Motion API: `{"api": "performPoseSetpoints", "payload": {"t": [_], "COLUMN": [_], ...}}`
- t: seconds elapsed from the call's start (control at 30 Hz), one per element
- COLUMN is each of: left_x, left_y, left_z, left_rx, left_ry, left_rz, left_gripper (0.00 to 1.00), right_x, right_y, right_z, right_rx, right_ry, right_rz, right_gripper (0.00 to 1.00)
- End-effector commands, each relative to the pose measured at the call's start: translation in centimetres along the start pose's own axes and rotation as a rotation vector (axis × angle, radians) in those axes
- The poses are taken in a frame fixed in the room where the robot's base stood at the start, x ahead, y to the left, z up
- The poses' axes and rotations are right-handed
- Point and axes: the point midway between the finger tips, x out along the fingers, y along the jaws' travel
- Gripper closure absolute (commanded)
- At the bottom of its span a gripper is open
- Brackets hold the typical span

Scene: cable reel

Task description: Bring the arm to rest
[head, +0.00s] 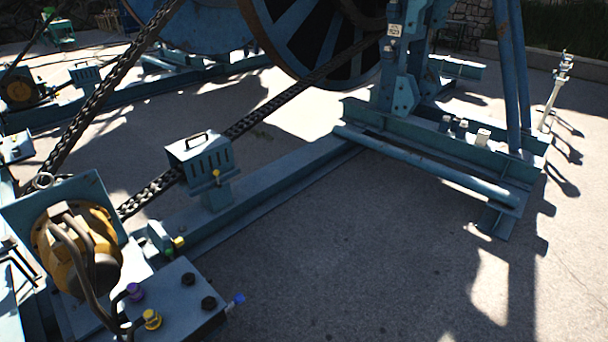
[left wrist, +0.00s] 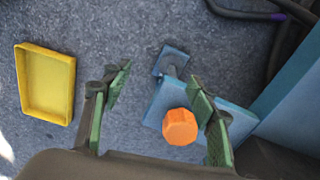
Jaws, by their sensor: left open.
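My left gripper (left wrist: 160,78) shows only in the left wrist view. Its two green-padded fingers are spread wide apart, and nothing is held between them. An orange hexagonal knob or cap (left wrist: 181,127) shows beside the right-hand finger, in front of a blue metal part (left wrist: 158,108). I cannot tell how far it is from the finger. Neither gripper shows in the head view.
In the left wrist view a yellow tray (left wrist: 22,90) lies on the grey ground at left. In the head view the blue cable reel (head: 290,25) stands at the back, with its frame beam (head: 270,180), a chain (head: 105,85), a motor (head: 90,240) and a capped box (head: 185,300). Open concrete (head: 370,260) lies at right.

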Motion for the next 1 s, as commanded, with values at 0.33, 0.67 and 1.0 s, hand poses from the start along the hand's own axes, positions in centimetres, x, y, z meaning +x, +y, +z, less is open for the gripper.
{"api": "performPoseSetpoints", "payload": {"t": [0.33, 0.67, 1.0], "left_x": [13.5, 17.2, 15.9], "left_y": [13.3, 23.6, 27.7], "left_z": [18.3, 31.2, 36.4], "left_rx": [-0.261, -0.422, -0.467], "left_ry": [-0.012, -0.030, -0.016], "left_rz": [0.010, -0.008, -0.027], "left_gripper": [0.46, 0.46, 0.46], "right_x": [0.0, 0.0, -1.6], "right_y": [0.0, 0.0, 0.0], "right_z": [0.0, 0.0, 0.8], "right_rx": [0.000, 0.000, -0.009], "right_ry": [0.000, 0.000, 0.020], "right_rz": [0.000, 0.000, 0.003], "right_gripper": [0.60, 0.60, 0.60]}}
